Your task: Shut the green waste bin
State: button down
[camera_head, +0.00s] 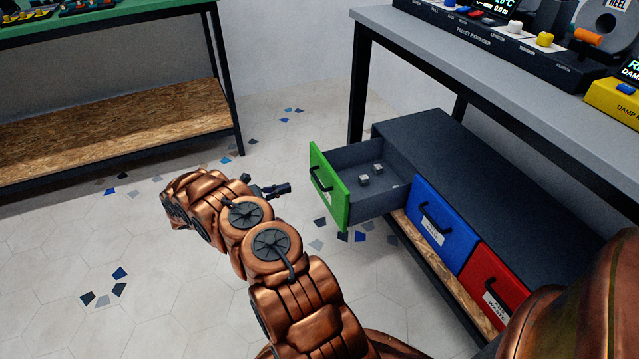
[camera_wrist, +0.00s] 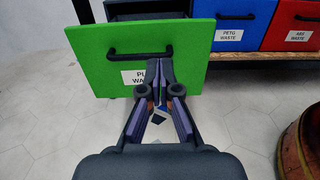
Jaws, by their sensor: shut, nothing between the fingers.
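The green waste bin (camera_head: 330,184) is a drawer with a green front and a black bar handle, pulled out from a dark cabinet under the grey table. Its inside is grey and holds a few small grey cubes (camera_head: 364,179). My gripper (camera_head: 284,188) is shut and empty, to the left of the green front and pointing at it. In the wrist view the green front (camera_wrist: 100,50) fills the upper middle, and my shut fingertips (camera_wrist: 158,62) overlap its white label just below the handle. I cannot tell whether they touch it.
The blue bin (camera_head: 441,224) and the red bin (camera_head: 497,288) sit closed in the same cabinet (camera_head: 475,185). The grey table (camera_head: 480,50) above carries a pellet extruder. A workbench with a wooden lower shelf (camera_head: 110,125) stands at the left. The tiled floor between is clear.

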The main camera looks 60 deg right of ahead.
aim_at(331, 175)
jog(key=b+x, duration=0.1)
jog(key=x, duration=0.5)
jog(key=b+x, duration=0.2)
jog(key=x, duration=0.5)
jog(key=shift+f+b, duration=0.2)
jog(key=shift+b, duration=0.1)
jog(key=shift+s+d+r, duration=0.1)
jog(key=shift+s+d, duration=0.2)
jog(key=shift+d, duration=0.15)
